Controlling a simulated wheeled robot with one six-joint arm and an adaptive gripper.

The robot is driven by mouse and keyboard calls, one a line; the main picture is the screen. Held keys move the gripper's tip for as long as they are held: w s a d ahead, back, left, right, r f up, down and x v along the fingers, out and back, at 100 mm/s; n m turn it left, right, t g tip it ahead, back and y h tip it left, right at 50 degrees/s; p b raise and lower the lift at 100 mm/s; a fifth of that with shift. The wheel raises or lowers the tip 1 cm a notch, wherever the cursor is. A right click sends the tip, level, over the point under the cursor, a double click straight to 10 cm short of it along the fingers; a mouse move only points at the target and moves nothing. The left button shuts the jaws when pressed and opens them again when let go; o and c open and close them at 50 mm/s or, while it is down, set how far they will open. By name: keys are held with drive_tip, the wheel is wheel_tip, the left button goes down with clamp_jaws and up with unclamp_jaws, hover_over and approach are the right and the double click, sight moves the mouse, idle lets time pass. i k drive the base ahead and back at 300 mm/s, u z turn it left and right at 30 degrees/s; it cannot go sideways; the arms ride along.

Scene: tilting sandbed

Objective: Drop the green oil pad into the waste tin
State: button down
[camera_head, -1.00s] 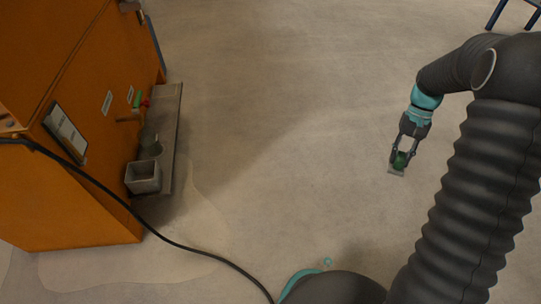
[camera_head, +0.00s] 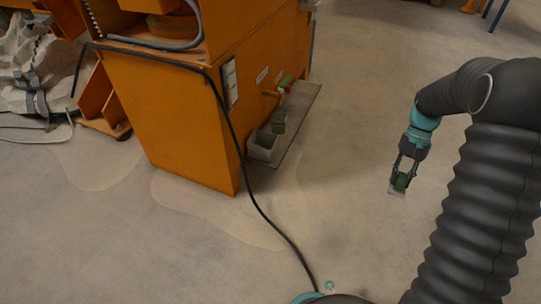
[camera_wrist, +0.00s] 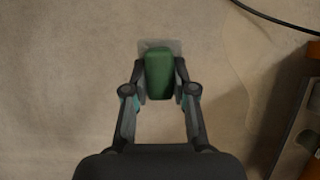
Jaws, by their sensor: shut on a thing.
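My gripper (camera_head: 399,182) is shut on the green oil pad (camera_wrist: 159,76), above bare floor at the right of the head view. The pad is a dark green block with a thin pale grey plate (camera_wrist: 158,46) at its far side. Between the fingers it also shows in the head view (camera_head: 401,183). On the ledge of the orange cabinet stand a square grey open box (camera_head: 263,147) and a round dark tin (camera_head: 279,121) behind it. I cannot tell for sure which is the waste tin. Both are well left of my gripper.
The orange cabinet (camera_head: 190,120) carries a grey ledge (camera_head: 300,118) with small green and red items (camera_head: 286,82) above. A black cable (camera_head: 262,213) runs down the cabinet and across the floor. The floor between the ledge and my gripper is clear.

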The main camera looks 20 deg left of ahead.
sight(265, 156)
drive_tip(key=u, duration=1.15)
drive_tip(key=i, duration=1)
